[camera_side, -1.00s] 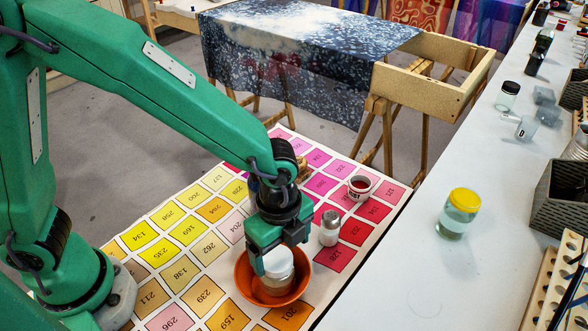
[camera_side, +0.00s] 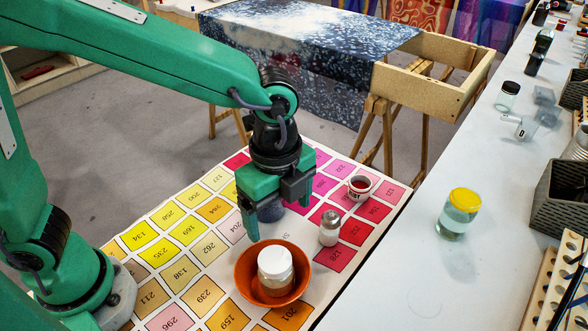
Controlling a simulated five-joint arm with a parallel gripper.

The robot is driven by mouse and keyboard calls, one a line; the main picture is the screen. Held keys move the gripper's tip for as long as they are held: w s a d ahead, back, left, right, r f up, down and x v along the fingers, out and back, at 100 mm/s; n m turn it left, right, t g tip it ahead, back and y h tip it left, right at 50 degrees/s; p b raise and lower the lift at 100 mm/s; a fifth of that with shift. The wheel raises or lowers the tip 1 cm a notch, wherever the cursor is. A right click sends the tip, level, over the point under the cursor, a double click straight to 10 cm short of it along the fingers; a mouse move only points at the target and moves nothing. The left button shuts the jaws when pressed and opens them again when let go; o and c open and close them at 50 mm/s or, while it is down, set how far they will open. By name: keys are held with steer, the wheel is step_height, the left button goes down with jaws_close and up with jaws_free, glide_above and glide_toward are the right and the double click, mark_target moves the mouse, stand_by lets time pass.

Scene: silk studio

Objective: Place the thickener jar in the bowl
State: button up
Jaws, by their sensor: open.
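The thickener jar (camera_side: 275,267), a small jar with a white lid and pale beige contents, stands inside the orange bowl (camera_side: 243,277). It looks upright or nearly so. The bowl sits on the colour chart near its front edge. My gripper (camera_side: 278,220) is open and empty, above and behind the bowl in the side view. Its fingers are clear of the jar. The left finger ends just above the bowl's far rim in the picture.
A small jar with a grey-white top (camera_side: 329,229) and a cup of red dye (camera_side: 359,187) stand right of my gripper. A dark container (camera_side: 270,211) is partly hidden behind the fingers. A yellow-lidded jar (camera_side: 459,213) stands on the white bench (camera_side: 400,285).

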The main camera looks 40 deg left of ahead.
steer(key=shift+r, duration=1.45)
steer(key=s+a+r+n+t, duration=0.2)
steer(key=s+a+n, duration=0.1)
steer(key=a+n, duration=0.7)
steer(key=s+a+r+n+t, duration=0.2)
steer(key=a+n, duration=0.7)
steer(key=a, duration=0.5)
steer(key=shift+s+r+n+t, duration=0.15)
steer(key=shift+s+n+t, duration=0.25)
steer(key=shift+s+t, duration=0.4)
